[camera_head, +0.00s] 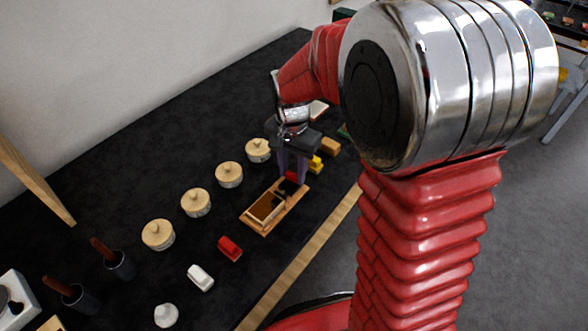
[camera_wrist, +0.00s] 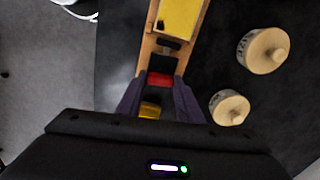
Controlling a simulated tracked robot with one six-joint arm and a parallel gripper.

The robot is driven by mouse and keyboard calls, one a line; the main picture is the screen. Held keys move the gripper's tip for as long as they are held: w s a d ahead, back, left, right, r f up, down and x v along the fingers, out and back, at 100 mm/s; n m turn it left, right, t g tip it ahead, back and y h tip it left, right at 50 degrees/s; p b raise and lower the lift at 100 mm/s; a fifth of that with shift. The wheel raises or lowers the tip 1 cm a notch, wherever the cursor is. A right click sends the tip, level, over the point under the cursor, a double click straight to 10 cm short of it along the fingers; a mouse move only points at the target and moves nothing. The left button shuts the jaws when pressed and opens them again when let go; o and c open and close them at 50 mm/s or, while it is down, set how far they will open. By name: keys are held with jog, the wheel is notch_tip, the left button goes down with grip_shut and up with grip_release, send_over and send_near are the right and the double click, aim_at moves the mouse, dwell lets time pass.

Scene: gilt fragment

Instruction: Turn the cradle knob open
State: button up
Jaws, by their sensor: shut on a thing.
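The wooden cradle (camera_head: 262,226) lies on the black table top, with a dark golden panel set in it. In the wrist view the cradle (camera_wrist: 148,48) runs up and away from my gripper, its panel bright yellow. A red knob (camera_wrist: 160,79) sits at the cradle's near end in that view. My gripper (camera_wrist: 158,95) is shut on the red knob, its dark purple fingers on either side. In the head view my gripper (camera_head: 291,178) points down over the cradle's far end, and its fingers partly hide the knob.
Several round pots with wooden lids (camera_head: 196,202) stand in a row left of the cradle. A red toy car (camera_head: 230,248) and a white one (camera_head: 200,277) lie nearer. A yellow toy car (camera_head: 315,164) and a brown block (camera_head: 330,146) stand close beyond my gripper. A wooden strip edges the table.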

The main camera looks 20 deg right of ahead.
aim_at(292, 173)
jog(key=shift+w+r+m, duration=0.1)
jog(key=shift+w+m, duration=0.05)
jog(key=shift+m, duration=0.55)
jog(key=shift+a, duration=0.1)
jog(key=o, duration=1.1)
notch_tip(292, 173, up, 14)
jog(key=shift+f, duration=0.2)
